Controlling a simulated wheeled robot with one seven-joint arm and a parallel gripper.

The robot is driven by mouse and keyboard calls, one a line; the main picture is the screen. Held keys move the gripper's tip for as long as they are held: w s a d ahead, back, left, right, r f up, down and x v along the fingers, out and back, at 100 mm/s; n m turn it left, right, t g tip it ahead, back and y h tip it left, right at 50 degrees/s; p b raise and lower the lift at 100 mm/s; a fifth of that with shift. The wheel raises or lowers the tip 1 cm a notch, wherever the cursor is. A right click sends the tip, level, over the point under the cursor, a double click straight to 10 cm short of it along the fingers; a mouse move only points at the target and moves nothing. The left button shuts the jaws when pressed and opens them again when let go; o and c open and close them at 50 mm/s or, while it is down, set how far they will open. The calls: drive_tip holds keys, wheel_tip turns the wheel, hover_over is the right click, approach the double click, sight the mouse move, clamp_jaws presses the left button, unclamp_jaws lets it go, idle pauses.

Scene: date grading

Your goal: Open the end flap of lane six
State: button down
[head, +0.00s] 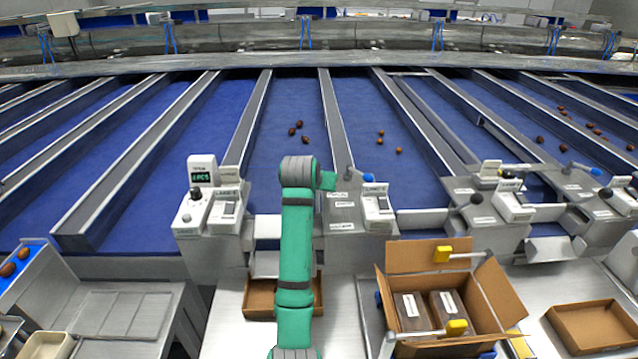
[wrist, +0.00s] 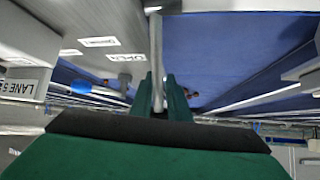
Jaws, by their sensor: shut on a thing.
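My green arm reaches to the end of a blue lane in the head view. A box left of that lane carries a label that seems to read LANE 6 (head: 228,197); the box to its right seems to read LANE 5 (head: 376,204). My gripper (head: 328,181) is at the right side of that lane end. In the wrist view my gripper (wrist: 165,97) is shut on a thin grey bar (wrist: 156,45); I cannot tell whether it is a lever or a flap edge. A blue-knobbed lever (wrist: 92,87) lies left of the fingers, apart from them. My arm hides much of the lane's end.
Several dates lie on the blue lanes. An open carton (head: 412,258) with packs stands right of my arm, and a shallow brown tray (head: 258,298) lies below it, partly hidden. Another brown tray (head: 607,352) is at the right. Grey dividers and control boxes flank the lane ends.

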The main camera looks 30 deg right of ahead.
drive_tip(key=shift+d+r, duration=0.35)
drive_tip(key=shift+r, duration=0.5)
drive_tip(key=c, duration=1.4)
unclamp_jaws()
drive_tip(key=shift+c, duration=0.2)
drive_tip(key=v, duration=1)
drive_tip(key=shift+s+a, duration=0.35)
drive_tip(key=shift+s, duration=0.05)
drive_tip(key=shift+w+f, duration=0.1)
